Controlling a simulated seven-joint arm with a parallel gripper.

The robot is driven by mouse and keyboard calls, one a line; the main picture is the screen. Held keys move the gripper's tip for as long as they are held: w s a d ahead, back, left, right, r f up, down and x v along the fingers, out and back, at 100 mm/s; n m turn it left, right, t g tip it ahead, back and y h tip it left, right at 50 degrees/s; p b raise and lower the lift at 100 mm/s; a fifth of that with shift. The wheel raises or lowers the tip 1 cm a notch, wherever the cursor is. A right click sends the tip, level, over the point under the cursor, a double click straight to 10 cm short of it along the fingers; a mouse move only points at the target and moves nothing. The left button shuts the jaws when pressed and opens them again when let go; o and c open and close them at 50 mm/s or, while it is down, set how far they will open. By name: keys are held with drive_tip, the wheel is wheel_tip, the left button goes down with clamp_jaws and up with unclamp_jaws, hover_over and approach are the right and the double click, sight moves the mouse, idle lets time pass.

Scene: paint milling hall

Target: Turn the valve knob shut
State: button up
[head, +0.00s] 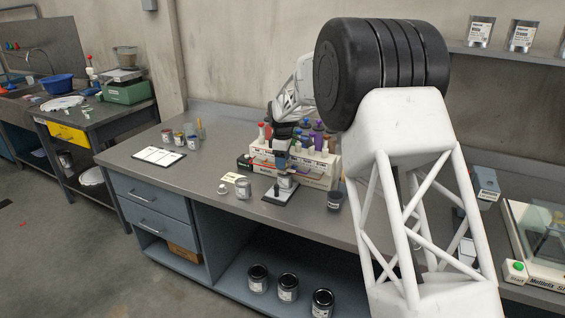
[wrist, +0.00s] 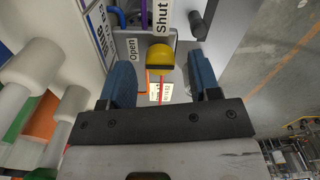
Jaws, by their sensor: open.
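In the wrist view a yellow valve knob (wrist: 160,55) sits on a grey panel. A white "Shut" label (wrist: 161,17) is above it in the picture and an "Open" label (wrist: 132,48) is to its left. My gripper (wrist: 162,82) is open, with its blue-padded fingers spread to either side below the knob. Nothing is held, and neither finger visibly touches the knob. In the head view my gripper (head: 282,163) is at the front of a white dispenser unit (head: 318,167) on the bench; the knob is hidden there.
Colored-top bottles (head: 318,135) stand on the unit. A metal tin (head: 243,188) is left of my gripper and a dark cup (head: 334,201) is to its right.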

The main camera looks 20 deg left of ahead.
drive_tip(key=shift+f, duration=0.5)
drive_tip(key=c, duration=0.9)
drive_tip(key=shift+c, duration=0.2)
